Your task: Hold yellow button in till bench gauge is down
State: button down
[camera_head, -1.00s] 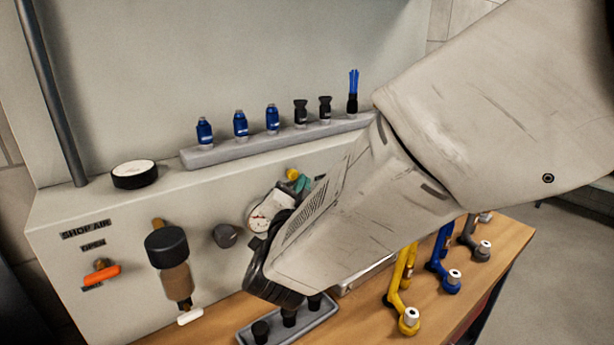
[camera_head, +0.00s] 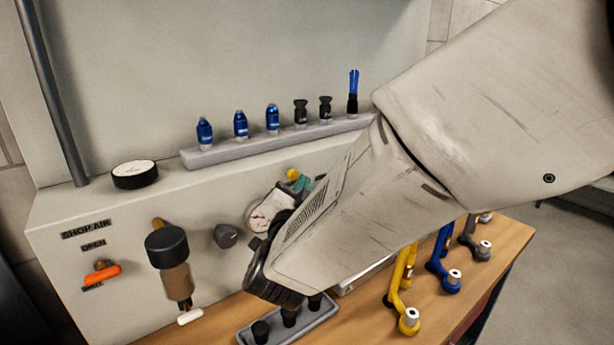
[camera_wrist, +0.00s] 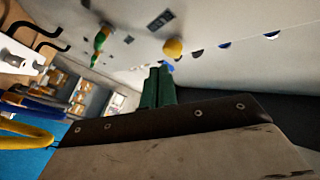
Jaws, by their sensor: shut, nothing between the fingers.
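The yellow button (camera_head: 292,174) is a round knob on the pale panel face, below the grey rack; it also shows in the wrist view (camera_wrist: 173,48). My gripper (camera_head: 302,183) shows teal fingertips close beside the button's lower right. In the wrist view my green fingers (camera_wrist: 160,82) are together and empty, with their tips just below the button. I cannot tell whether they touch it. A white-faced gauge (camera_head: 268,212) on the panel is partly hidden by my wrist, and I cannot read its needle.
A dark round knob (camera_head: 226,236) and a filter with a black cap (camera_head: 168,246) are left of the gauge, and an orange valve handle (camera_head: 101,275) is farther left. Coloured hose arms (camera_head: 402,283) stand right on the bench.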

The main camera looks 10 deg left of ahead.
dwell(0.8)
jog(key=shift+w+a, duration=0.3)
jog(key=shift+w+a, duration=0.35)
jog(key=shift+a, duration=0.05)
dwell(0.7)
jog(key=shift+s, duration=0.1)
dwell(1.7)
jog(key=shift+s+d, duration=0.55)
jog(key=shift+d, duration=0.15)
jog(key=s+d, duration=0.1)
jog(key=d, duration=0.1)
jog(key=s+d, duration=0.1)
jog(key=s, duration=0.1)
jog(key=shift+s+d, duration=0.2)
jog(key=shift+d, duration=0.2)
